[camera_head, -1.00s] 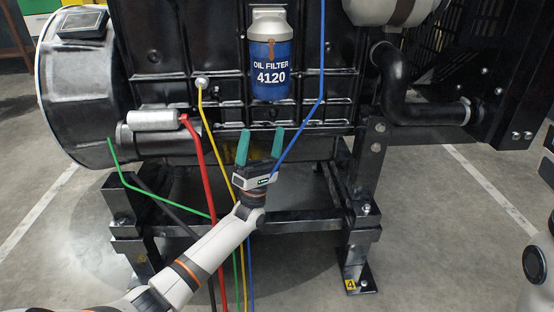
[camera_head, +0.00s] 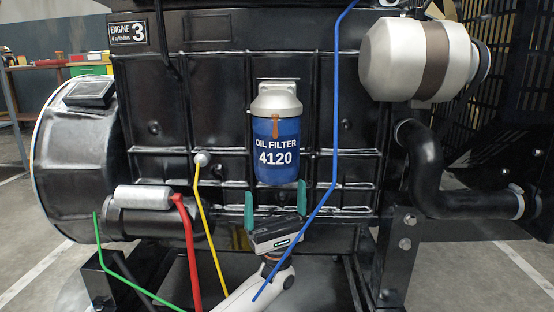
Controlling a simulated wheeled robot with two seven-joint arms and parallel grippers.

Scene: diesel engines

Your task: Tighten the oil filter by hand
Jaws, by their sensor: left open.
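The blue oil filter (camera_head: 277,165), labelled "OIL FILTER 4120", hangs upright under a silver filter head (camera_head: 277,100) on the front of the black engine (camera_head: 222,80). A brown streak runs down its upper front. My left gripper (camera_head: 275,202) is just below the filter in the picture, its two green fingers pointing up and spread apart. The fingers are empty, one to each side of the filter's lower end, and appear apart from it. My right gripper is not in view.
A blue cable (camera_head: 336,120) runs down just right of the filter and passes by my left gripper. Yellow (camera_head: 199,205), red (camera_head: 189,245) and green (camera_head: 118,262) lines hang at the left. A silver canister (camera_head: 404,60) and black hose (camera_head: 424,165) are at the right.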

